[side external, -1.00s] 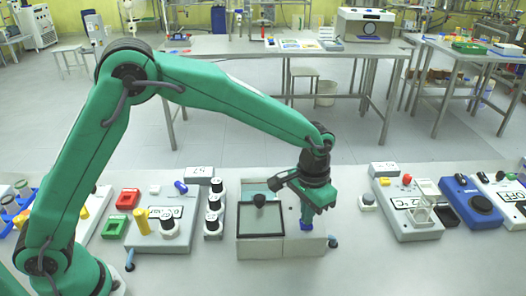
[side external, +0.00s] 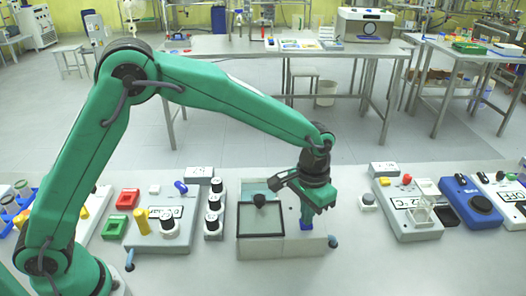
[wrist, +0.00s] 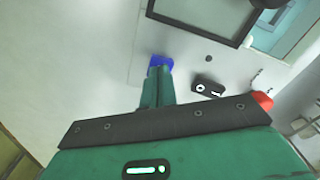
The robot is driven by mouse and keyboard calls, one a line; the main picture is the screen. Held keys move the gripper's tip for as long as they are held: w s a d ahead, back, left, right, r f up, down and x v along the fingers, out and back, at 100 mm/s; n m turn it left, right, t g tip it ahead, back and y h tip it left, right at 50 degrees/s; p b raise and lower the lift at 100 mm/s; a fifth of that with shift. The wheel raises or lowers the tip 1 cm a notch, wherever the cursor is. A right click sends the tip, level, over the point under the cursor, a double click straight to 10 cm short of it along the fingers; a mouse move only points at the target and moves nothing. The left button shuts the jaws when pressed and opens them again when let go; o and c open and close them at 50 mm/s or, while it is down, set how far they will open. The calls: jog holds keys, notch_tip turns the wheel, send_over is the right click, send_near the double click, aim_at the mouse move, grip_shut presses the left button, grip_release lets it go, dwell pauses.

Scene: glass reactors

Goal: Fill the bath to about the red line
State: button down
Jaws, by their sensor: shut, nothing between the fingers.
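The bath (side external: 318,247) is a pale box on the bench with a black-framed square pane (side external: 262,233) and a dark knob behind it. The pane's frame also shows at the top of the wrist view (wrist: 192,14). I cannot make out a red line or a water level. My gripper (side external: 306,226) is shut and empty, pointing down over the right part of the bath's top. A blue piece (wrist: 160,61) shows at its fingertips in the wrist view. I cannot tell whether the tips touch the surface.
A control box with a yellow post (side external: 140,220) and a column of black-and-white knobs (side external: 213,208) stand left of the bath. A grey-blue knob (side external: 333,241) is at its right front corner. A box with a red button (side external: 407,180) stands farther right.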

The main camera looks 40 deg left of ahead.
jog(key=shift+r, duration=1)
jog(key=shift+r, duration=0.1)
jog(key=shift+r, duration=2.4)
jog(key=shift+a+r, duration=0.1)
jog(key=s+a+r+n+t, duration=0.1)
jog(key=s+a+r, duration=0.4)
jog(key=a, duration=0.2)
jog(key=s+a+r+t, duration=0.2)
jog(key=s+a+r, duration=0.2)
jog(key=a+r, duration=0.15)
jog(key=s+a+n+t, duration=0.1)
jog(key=s+a, duration=0.3)
jog(key=s, duration=0.3)
jog(key=s+a+f+n+t, duration=0.1)
jog(key=s+a, duration=0.4)
jog(key=s, duration=0.2)
jog(key=shift+a+f+t, duration=0.15)
jog(key=shift+a+t, duration=0.05)
jog(key=shift+t, duration=0.1)
